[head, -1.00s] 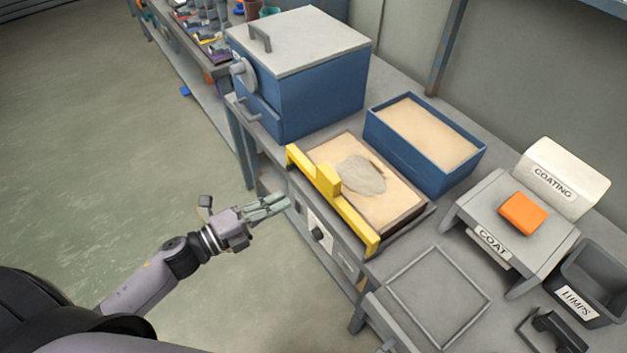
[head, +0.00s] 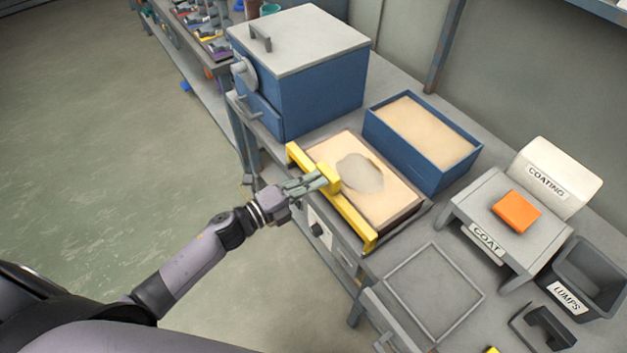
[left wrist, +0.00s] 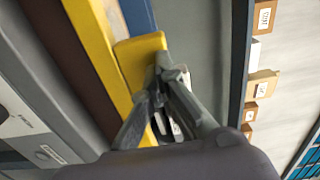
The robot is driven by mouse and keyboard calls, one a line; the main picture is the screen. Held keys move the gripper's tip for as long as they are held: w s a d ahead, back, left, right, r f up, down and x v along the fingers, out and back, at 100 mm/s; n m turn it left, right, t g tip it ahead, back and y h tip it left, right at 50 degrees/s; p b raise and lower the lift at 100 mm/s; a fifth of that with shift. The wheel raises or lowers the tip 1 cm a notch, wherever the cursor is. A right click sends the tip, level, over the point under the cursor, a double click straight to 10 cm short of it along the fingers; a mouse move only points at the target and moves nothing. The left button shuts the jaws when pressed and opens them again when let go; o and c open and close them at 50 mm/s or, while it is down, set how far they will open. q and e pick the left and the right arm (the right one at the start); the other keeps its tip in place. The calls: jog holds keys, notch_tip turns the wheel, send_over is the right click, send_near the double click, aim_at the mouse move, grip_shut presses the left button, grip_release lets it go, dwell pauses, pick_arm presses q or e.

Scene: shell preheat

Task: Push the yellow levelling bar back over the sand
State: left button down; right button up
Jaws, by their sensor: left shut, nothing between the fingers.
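The yellow levelling bar (head: 354,219) lies along the front edge of the sand tray (head: 415,207), with a raised block at its middle. The sand (head: 391,199) is behind the bar, with a greyish patch on it. My left gripper (head: 322,181) is shut and empty, its fingertips at the front of the raised block. In the left wrist view the fingertips (left wrist: 165,66) overlap the yellow block (left wrist: 138,52); whether they touch it I cannot tell. My right gripper does not show.
A blue box with a grey lid (head: 310,82) stands at the tray's left. A blue bin of sand (head: 425,133) is behind the tray. A COAT stand (head: 471,211) with an orange block (head: 516,211) and a LUMPS bin (head: 588,262) are at right.

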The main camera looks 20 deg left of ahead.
pick_arm(q)
jog(key=b, duration=0.6)
send_over(378, 162)
jog(key=shift+r, duration=0.2)
